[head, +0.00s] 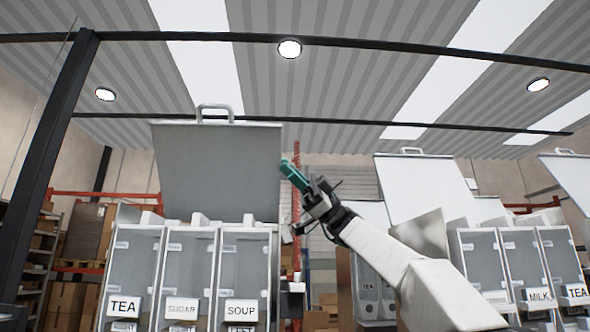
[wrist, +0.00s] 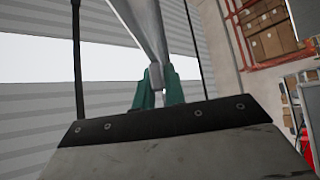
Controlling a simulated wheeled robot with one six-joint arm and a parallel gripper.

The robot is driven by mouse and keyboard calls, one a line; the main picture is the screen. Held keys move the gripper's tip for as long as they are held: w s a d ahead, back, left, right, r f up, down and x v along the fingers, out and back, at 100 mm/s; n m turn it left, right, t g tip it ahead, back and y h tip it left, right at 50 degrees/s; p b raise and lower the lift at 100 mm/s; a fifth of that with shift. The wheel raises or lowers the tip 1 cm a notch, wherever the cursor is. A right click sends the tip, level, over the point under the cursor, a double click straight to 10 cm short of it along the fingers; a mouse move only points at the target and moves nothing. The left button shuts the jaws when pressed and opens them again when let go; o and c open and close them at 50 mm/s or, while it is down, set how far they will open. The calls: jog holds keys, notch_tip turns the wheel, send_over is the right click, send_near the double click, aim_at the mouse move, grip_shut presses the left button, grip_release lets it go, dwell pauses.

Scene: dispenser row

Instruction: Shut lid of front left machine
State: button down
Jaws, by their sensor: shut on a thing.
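The front left machine (head: 190,235) stands at the left of the head view, with three clear-fronted bins labelled TEA, SUGAR and SOUP. Its grey lid (head: 215,170) is open and stands nearly upright above it, with a handle (head: 213,108) on its top edge. My gripper (head: 287,166) has teal fingers and is at the lid's right edge, about halfway up. The lid's hinge is hidden behind the bins.
Another machine (head: 515,265), with its lid (head: 415,188) open, stands to the right behind my arm. One more raised lid (head: 570,178) is at the right edge. A dark post (head: 50,160) rises at the far left. Shelves with boxes (head: 85,230) stand behind.

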jog(key=s+f+n+h, duration=0.4)
jog(key=f+n+h, duration=0.2)
jog(key=f+n, duration=0.1)
jog(key=shift+d+f+n+t, duration=0.25)
jog(key=shift+f+n+t, duration=0.15)
jog(key=shift+n, duration=0.1)
jog(key=shift+s+f, duration=0.15)
dwell(0.3)
jog(key=c, duration=1.5)
grip_release()
jog(key=shift+o, duration=0.2)
